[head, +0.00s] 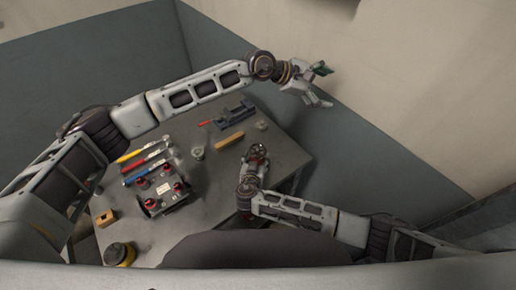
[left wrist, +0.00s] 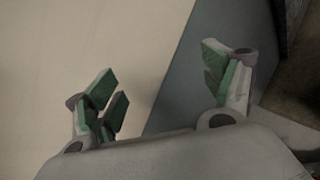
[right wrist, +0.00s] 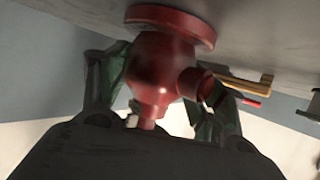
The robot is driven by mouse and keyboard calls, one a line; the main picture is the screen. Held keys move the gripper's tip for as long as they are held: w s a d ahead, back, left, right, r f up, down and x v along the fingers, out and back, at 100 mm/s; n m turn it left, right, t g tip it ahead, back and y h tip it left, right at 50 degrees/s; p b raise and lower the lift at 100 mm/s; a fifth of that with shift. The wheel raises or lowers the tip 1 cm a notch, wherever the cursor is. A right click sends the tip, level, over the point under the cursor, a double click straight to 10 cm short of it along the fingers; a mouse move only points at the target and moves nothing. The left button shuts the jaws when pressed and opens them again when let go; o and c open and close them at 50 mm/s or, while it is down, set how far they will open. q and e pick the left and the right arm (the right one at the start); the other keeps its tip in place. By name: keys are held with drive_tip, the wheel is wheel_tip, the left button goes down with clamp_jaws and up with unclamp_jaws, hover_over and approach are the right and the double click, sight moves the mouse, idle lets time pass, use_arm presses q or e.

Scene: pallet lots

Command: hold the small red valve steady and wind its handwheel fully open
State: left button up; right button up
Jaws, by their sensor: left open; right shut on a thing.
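The small red valve (right wrist: 155,75) fills the middle of the right wrist view. It has a round flange (right wrist: 170,22) against the grey table surface, a side port and a narrower stem end. My right gripper (right wrist: 160,95) is shut around its body, one finger on each side. In the head view the right gripper (head: 257,153) is at the table's right part and hides most of the valve. I cannot make out the handwheel. My left gripper (head: 318,84) is open and empty, raised past the table's far right side, well away from the valve. Its spread fingers show in the left wrist view (left wrist: 165,88).
A dark holder with red-topped parts (head: 164,192) stands on the table (head: 215,215). Tools with coloured handles (head: 143,155), a dark vise (head: 235,113), a wooden bar (head: 229,141) and a small grey cylinder (head: 198,152) lie around. Walls border the table's far side.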

use_arm(q)
drive_tip(key=s+a+f+m+y, duration=0.1)
drive_tip(key=a+f+m+y, duration=0.15)
drive_tip(key=f, duration=0.25)
drive_tip(key=m+g+y, duration=0.2)
drive_tip(key=m+y, duration=0.3)
drive_tip(key=y, duration=0.5)
hover_over(258, 150)
wheel_tip(258, 150, down, 7)
drive_tip(key=shift+s+f, duration=0.1)
drive_tip(key=shift+f, duration=0.05)
drive_tip(key=shift+f, duration=0.1)
drive_tip(key=shift+f, duration=5.95)
